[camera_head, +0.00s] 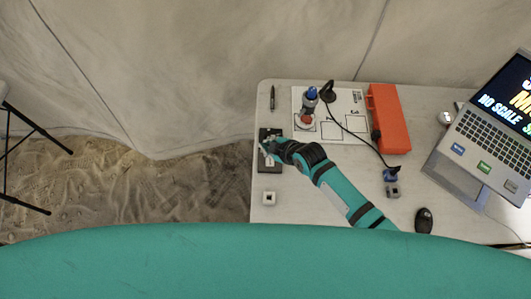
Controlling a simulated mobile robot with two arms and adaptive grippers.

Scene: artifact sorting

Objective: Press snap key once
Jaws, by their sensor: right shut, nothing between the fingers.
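No label reading snap shows clearly, so I cannot tell for sure which item is the snap key. My right gripper (265,149) is shut and empty, over a small black pad (269,167) at the table's left edge. It hides the middle of the pad, and I cannot tell whether it touches it. A small white block with a dark square centre (268,198) sits just below the pad. The open laptop (495,140) at the right shows large text ending in "NO SCALE", with coloured labels below its keys. My left gripper is out of view.
The table (300,225) holds a white marked sheet (345,128) with a blue-topped object (310,100) and a black stand (328,91). An orange case (390,118), a black mouse (424,220) and a pen (272,97) lie around.

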